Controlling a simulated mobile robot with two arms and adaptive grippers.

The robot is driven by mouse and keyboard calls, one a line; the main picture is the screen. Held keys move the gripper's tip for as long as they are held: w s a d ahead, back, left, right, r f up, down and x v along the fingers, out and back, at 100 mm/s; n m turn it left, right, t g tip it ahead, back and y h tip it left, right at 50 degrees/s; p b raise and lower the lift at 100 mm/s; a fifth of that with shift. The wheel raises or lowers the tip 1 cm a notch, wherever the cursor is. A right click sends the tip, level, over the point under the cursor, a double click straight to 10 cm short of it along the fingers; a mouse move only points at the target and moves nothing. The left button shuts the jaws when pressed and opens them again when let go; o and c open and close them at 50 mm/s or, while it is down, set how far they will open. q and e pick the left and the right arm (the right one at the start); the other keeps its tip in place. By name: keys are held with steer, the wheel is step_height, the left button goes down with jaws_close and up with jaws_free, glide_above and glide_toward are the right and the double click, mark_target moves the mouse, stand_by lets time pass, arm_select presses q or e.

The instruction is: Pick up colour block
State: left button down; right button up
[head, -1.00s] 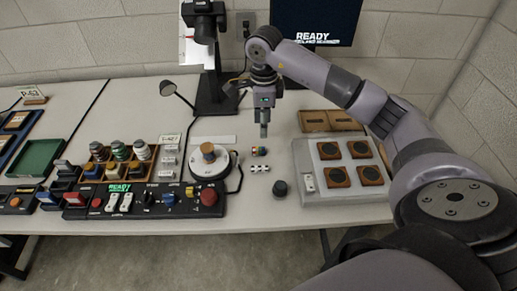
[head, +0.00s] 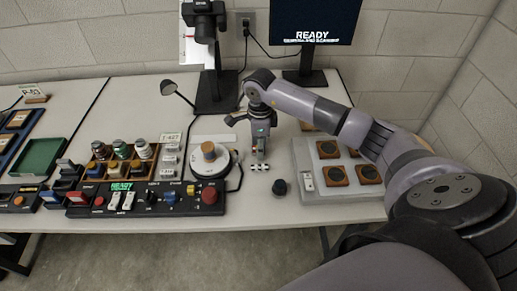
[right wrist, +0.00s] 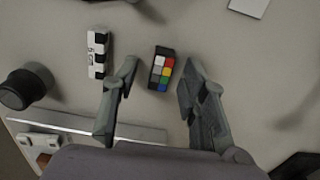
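The colour block (right wrist: 161,70) is a small dark block with coloured and grey squares. It lies on the table in the right wrist view, between and just beyond the open fingertips of my right gripper (right wrist: 158,80). In the head view my right gripper (head: 260,156) points down over the table and hides most or all of the block. No contact between fingers and block is visible. My left gripper is not in view.
A black-and-white scale bar (right wrist: 98,53) lies beside the block. A dark round knob-like piece (head: 279,187) stands close by. A round turntable (head: 209,168) is at left, and a grey tray (head: 301,165) with framed discs is at right.

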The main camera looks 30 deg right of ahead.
steer(key=shift+c, duration=0.4)
jaws_close()
